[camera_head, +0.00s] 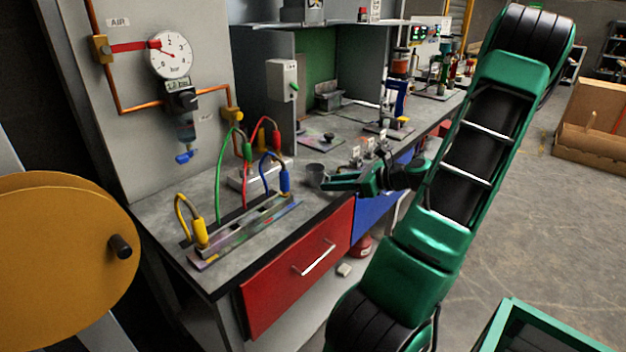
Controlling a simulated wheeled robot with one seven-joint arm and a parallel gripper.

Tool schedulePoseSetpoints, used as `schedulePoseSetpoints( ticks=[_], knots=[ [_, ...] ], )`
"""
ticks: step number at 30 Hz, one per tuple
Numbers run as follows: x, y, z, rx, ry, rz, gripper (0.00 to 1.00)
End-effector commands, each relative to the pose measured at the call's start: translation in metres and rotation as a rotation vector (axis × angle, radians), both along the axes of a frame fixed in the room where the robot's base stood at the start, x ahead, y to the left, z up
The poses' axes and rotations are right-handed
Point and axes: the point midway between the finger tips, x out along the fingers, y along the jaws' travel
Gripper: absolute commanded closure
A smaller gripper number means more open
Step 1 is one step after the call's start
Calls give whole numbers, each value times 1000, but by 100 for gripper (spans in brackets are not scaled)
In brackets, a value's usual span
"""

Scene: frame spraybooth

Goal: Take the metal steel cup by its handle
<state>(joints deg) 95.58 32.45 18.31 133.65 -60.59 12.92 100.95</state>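A hose rack (240,232) with yellow, green, red and blue hoses stands left of the cup. Small fittings (368,146) stand behind my gripper. A pressure gauge (170,55) hangs on the wall panel. A red drawer (298,268) is below the bench edge.

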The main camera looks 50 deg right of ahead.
Motion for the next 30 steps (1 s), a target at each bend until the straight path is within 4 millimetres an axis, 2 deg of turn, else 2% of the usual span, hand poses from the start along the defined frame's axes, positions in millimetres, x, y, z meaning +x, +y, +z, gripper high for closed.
schedulePoseSetpoints(
  ticks=[5, 8, 9, 22, 26, 30],
  knots=[
    [0, 0, 0, 0, 0, 0, 73],
    [0, 0, 0, 0, 0, 0, 96],
    [0, 0, 0, 0, 0, 0, 100],
    [0, 0, 4, -2, 0, 1, 100],
    [0, -1, 18, -5, 0, 1, 100],
    [0, 0, 42, -6, 0, 1, 100]
  ],
)
